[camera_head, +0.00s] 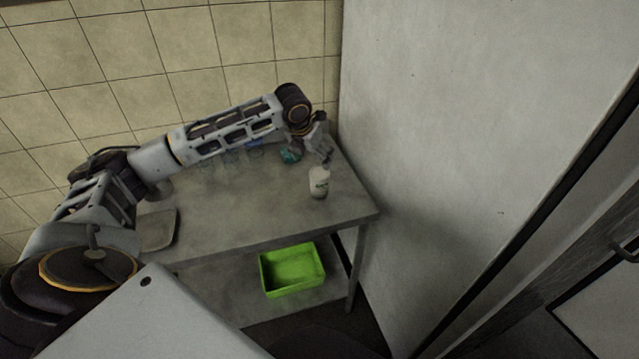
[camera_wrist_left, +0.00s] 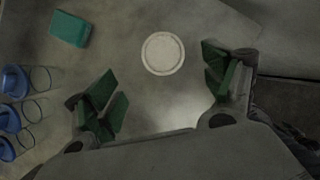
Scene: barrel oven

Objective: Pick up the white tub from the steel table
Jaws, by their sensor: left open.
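The white tub (camera_head: 319,182) stands upright on the steel table (camera_head: 230,215), near its right end. In the left wrist view its round pale top (camera_wrist_left: 163,53) shows between and beyond the fingers. My left gripper (camera_head: 322,150) is above the table, just behind the tub in the head view. In the left wrist view the left gripper (camera_wrist_left: 163,92) is open, its green finger pads wide apart with nothing between them. The tub and the fingers look apart. My right gripper is not in view.
A teal block (camera_head: 290,156) and several clear containers with blue lids (camera_wrist_left: 14,82) stand left of the tub. A grey tray (camera_head: 157,230) lies at the table's left. A green bin (camera_head: 292,270) sits on the lower shelf. A pale wall panel (camera_head: 430,130) rises close on the right.

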